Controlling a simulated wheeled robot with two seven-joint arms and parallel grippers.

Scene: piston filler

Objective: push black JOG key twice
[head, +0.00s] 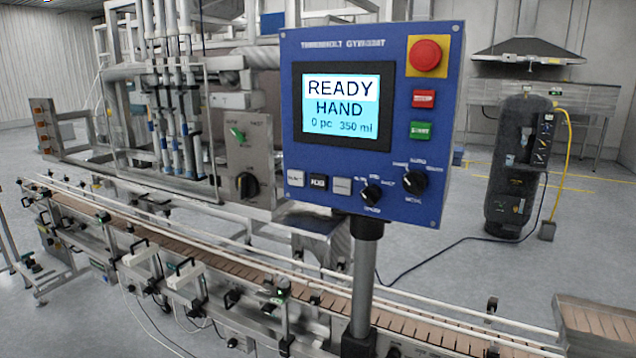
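The blue control panel (400,185) stands on a grey post in the middle of the head view, facing me. The black JOG key (318,182) sits in the row below the screen, between a white key (296,178) on its left and a grey-white key (342,186) on its right. Its small lettering is hard to read. The screen (342,106) reads READY, HAND, 0 pc, 350 ml. Neither of my grippers shows in this view, and nothing covers the keys.
The panel also carries a red mushroom button (425,56), a red key (424,99), a green key (420,131) and two black rotary knobs. A conveyor (250,275) runs below and behind the panel. The filler machine (180,90) stands behind it to the left.

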